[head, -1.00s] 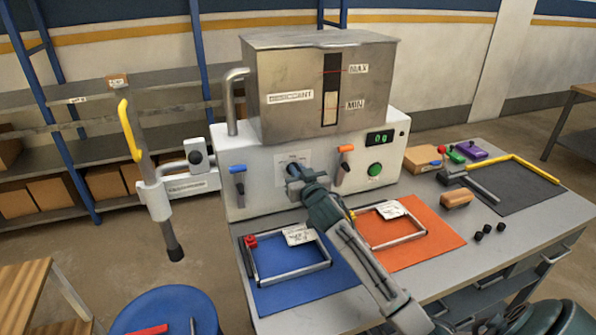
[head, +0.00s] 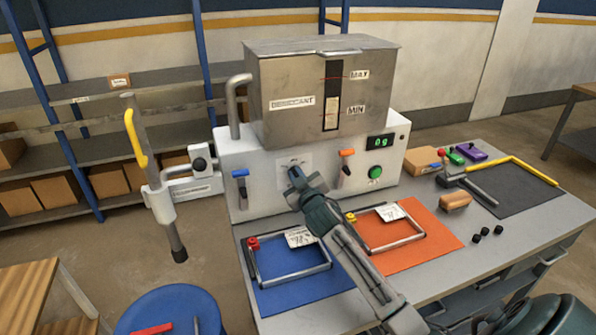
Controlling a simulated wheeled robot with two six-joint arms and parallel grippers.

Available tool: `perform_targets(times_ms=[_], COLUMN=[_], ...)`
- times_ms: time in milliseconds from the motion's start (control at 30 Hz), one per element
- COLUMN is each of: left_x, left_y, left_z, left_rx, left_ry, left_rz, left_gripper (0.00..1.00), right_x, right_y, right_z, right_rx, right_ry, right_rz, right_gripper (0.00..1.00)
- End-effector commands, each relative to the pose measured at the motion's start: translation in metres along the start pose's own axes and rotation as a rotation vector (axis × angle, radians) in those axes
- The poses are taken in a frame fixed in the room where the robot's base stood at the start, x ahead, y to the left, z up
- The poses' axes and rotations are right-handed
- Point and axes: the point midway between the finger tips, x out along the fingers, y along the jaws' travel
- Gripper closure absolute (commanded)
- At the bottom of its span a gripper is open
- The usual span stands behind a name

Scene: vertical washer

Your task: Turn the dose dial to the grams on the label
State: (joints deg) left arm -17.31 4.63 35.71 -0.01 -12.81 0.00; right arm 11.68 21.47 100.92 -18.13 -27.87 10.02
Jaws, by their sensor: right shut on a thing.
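The desiccant dispenser (head: 320,95) is a steel hopper on a white base (head: 229,204) at the back of the table. My right gripper (head: 295,177) is at the middle of the base's front, shut on the dose dial, which the gripper mostly hides. The dial's pointer and scale cannot be read. A green display (head: 380,142) on the base reads 0 g. A white label (head: 300,238) is on the frame on the blue mat and another label (head: 391,211) is on the orange mat; their writing is too small to read. My left gripper is not in view.
A blue lever (head: 240,182) and an orange lever (head: 345,163) flank the dial, with a green button (head: 376,171) at right. Metal frames lie on the blue mat (head: 280,300) and orange mat (head: 440,238). A wooden block (head: 455,201) and black knobs sit at right.

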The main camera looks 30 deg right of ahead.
Motion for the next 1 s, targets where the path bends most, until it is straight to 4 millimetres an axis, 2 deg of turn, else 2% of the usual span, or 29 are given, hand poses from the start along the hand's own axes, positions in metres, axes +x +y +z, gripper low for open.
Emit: perform_targets(times_ms=[100, 500, 1000], left_x=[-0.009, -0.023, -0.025], left_y=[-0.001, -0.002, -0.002], left_z=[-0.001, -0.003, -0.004], left_rx=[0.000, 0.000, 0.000], left_ry=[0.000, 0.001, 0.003], left_rz=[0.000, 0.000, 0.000], left_gripper=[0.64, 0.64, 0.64], right_x=[0.000, 0.000, 0.000], right_y=[-0.001, -0.006, -0.008], right_z=[-0.002, 0.000, 0.002], right_rx=[-0.098, -0.343, -0.412], right_ry=[-0.002, 0.000, 0.000], right_rz=[-0.001, -0.001, 0.000], right_gripper=[1.00, 1.00, 1.00])
